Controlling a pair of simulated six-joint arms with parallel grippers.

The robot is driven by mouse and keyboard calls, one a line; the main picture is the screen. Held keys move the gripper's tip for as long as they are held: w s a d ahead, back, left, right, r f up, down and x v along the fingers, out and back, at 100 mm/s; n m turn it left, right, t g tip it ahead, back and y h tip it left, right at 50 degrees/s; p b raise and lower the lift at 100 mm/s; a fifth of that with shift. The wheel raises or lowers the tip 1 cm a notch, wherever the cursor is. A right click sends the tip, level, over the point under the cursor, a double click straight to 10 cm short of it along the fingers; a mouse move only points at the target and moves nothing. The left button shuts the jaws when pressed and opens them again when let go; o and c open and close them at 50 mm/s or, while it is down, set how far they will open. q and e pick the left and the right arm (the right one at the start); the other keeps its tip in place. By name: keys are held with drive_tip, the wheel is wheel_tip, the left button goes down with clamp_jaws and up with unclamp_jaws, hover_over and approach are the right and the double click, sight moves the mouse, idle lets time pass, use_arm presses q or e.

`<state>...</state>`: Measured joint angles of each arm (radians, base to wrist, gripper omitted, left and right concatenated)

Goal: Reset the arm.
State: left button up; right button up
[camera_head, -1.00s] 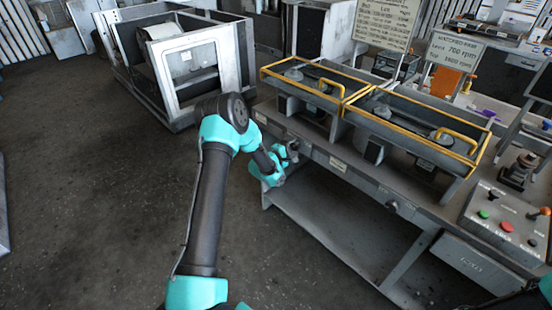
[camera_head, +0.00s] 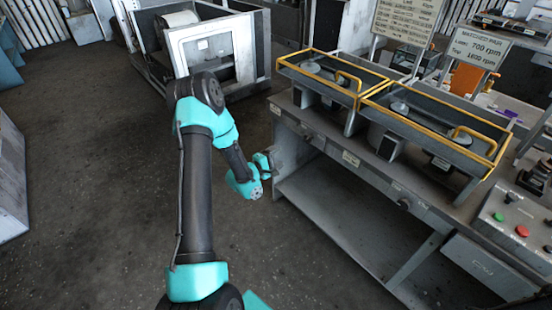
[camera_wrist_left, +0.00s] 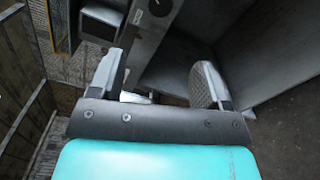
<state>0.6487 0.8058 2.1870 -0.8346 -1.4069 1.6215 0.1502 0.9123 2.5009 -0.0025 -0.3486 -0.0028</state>
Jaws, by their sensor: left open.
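My left arm comes in from the bottom of the head view and bends down to the right. My left gripper (camera_head: 265,163) is at the left end of the grey workbench (camera_head: 335,178), off its front edge. In the left wrist view the left gripper's two fingers (camera_wrist_left: 160,82) stand wide apart with nothing between them. Beyond the fingers are grey panels that look like the bench. My right gripper does not show.
Two yellow-railed trays (camera_head: 335,78) stand on the bench. A control box (camera_head: 515,225) with green and red buttons is at the right. A white-framed housing (camera_head: 215,55) stands on the floor behind my arm. The floor at left is clear.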

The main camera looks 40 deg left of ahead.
use_arm(q)
drive_tip(key=shift+s, duration=0.2)
idle(0.4)
drive_tip(key=s+d+f+m+g, duration=0.2)
drive_tip(key=d+f+m+g, duration=0.25)
drive_tip(key=d, duration=0.25)
drive_tip(key=s+d+f+m+g, duration=0.3)
drive_tip(key=d+f, duration=0.3)
drive_tip(key=d, duration=0.1)
drive_tip(key=s+d+f+m+g, duration=0.1)
drive_tip(key=s+d+m+g, duration=0.3)
drive_tip(key=s, duration=0.4)
drive_tip(key=s+d+f+m+g, duration=0.2)
drive_tip(key=s+d+m+g, duration=0.3)
drive_tip(key=s+d, duration=0.3)
drive_tip(key=shift+s+f+m+h, duration=0.3)
drive_tip(key=shift+s+m, duration=0.05)
drive_tip(key=shift+m, duration=0.1)
